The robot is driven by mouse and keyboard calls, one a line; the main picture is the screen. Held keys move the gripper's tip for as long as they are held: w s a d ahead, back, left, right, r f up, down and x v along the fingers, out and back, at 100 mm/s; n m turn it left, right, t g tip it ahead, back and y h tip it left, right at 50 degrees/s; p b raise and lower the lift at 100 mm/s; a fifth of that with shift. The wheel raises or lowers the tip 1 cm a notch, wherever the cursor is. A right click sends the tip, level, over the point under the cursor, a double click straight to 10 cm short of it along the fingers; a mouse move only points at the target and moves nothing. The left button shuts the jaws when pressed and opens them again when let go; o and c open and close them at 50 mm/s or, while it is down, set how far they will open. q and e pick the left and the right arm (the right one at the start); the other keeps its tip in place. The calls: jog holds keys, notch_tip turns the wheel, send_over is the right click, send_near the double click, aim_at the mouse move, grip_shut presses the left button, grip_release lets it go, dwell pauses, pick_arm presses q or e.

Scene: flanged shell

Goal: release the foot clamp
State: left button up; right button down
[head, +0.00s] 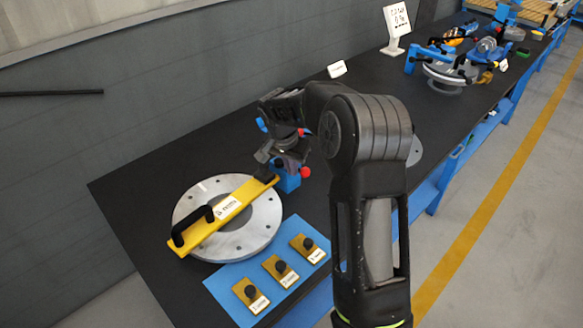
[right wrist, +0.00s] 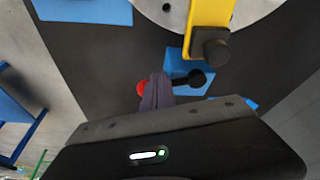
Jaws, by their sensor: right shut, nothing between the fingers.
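A yellow bar (head: 232,207) with a black handle lies across a grey flanged disc (head: 255,233). At its far right end stands the clamp, a blue block (head: 287,182) with a red knob (head: 305,172). A black foot (head: 262,169) sits at the bar's end; it also shows in the right wrist view (right wrist: 210,47). My right gripper (right wrist: 157,88) is shut and empty, its fingers in front of the clamp's blue block (right wrist: 178,65), between the red knob (right wrist: 142,88) and a black ball (right wrist: 197,78). Whether they touch the clamp I cannot tell. My left gripper is out of view.
A blue mat (head: 232,282) with several small yellow plates with black knobs lies in front of the disc. Along the black bench (head: 130,205) stand a white sign (head: 396,25) and another blue-and-grey fixture (head: 445,70). My right arm hides the bench's middle.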

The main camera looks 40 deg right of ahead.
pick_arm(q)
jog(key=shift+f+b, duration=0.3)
pick_arm(e)
jog(key=shift+d+n, duration=0.4)
jog(key=shift+n, duration=0.3)
jog(key=n, duration=0.1)
jog(key=d+n, duration=0.1)
jog(key=d+n+t+y+b, duration=0.1)
jog(key=n, duration=0.1)
jog(key=shift+w+d, duration=0.2)
jog(key=shift+w, duration=0.1)
jog(key=n, duration=0.2)
jog(key=w+d+n+y, duration=0.1)
jog(key=n, duration=0.1)
jog(key=w+d+n+t, duration=0.1)
jog(key=n, duration=0.1)
jog(key=shift+w+d+y, duration=0.15)
jog(key=shift+d+y, duration=0.05)
jog(key=shift+y, duration=0.2)
jog(key=shift+w+d+n, duration=0.15)
jog(key=shift+w+n, duration=0.15)
jog(key=shift+n, duration=0.5)
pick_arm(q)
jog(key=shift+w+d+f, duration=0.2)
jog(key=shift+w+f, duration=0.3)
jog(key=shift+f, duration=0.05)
pick_arm(e)
jog(key=shift+w+d, duration=0.1)
jog(key=shift+w, duration=0.2)
